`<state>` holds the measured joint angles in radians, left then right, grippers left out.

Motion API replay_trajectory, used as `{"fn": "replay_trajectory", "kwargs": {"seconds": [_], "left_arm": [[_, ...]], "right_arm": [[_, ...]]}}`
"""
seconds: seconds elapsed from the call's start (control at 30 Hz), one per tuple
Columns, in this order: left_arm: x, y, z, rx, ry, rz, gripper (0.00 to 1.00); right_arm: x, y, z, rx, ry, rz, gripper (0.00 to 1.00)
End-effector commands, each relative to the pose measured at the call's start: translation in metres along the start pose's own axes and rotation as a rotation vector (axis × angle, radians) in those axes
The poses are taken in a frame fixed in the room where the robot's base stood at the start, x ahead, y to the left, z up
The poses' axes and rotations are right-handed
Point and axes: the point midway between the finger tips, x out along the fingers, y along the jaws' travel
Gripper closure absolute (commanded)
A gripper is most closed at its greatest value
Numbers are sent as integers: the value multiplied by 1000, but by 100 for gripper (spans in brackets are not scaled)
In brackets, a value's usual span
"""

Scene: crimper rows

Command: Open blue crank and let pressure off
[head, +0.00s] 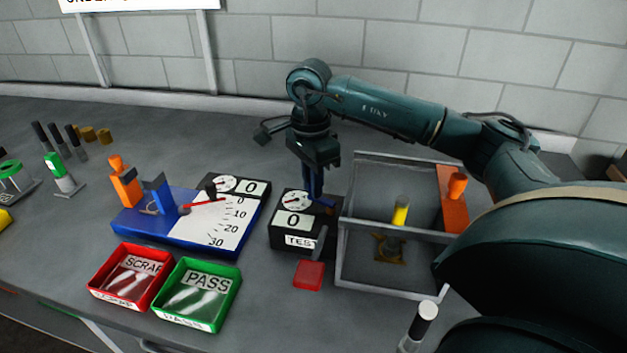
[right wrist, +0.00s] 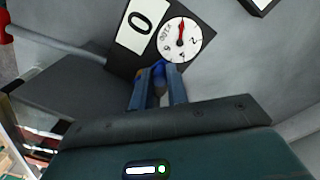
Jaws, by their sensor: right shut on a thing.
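The black test box (head: 291,228) stands at mid-table, with a round dial (head: 297,201), a display reading 0 and a label beginning TES. The blue crank (head: 325,204) is at its right edge and is mostly hidden by my gripper in the head view. My right gripper (head: 314,194) points down over it. In the right wrist view the two fingers (right wrist: 159,80) are shut on the blue crank (right wrist: 159,69), just below the dial (right wrist: 181,39). The dial's red needle points up in that picture. My left gripper is not in view.
A clear-walled enclosure (head: 386,292) with a yellow post stands right of the test box. Left are a blue gauge board (head: 143,222), a red SCRAP tray (head: 98,291) and a green PASS tray (head: 188,323).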

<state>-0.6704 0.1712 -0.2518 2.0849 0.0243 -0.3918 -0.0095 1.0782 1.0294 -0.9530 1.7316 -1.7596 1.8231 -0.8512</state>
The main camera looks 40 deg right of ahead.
Motion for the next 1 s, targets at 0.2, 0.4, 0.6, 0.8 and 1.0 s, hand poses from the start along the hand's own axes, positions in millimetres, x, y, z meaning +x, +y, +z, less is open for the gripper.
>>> {"fn": "replay_trajectory", "kwargs": {"seconds": [0.2,0.4,0.6,0.8,1.0], "left_arm": [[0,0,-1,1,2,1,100],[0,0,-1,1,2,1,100],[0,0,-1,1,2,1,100],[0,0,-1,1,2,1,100],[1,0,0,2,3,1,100]], "right_arm": [[-1,0,1,-3,-2,0,100],[0,0,1,-2,-2,0,78],[0,0,1,-1,-1,0,62],[0,0,0,-1,-1,0,62],[-14,-1,1,-1,-3,-3,62]]}}
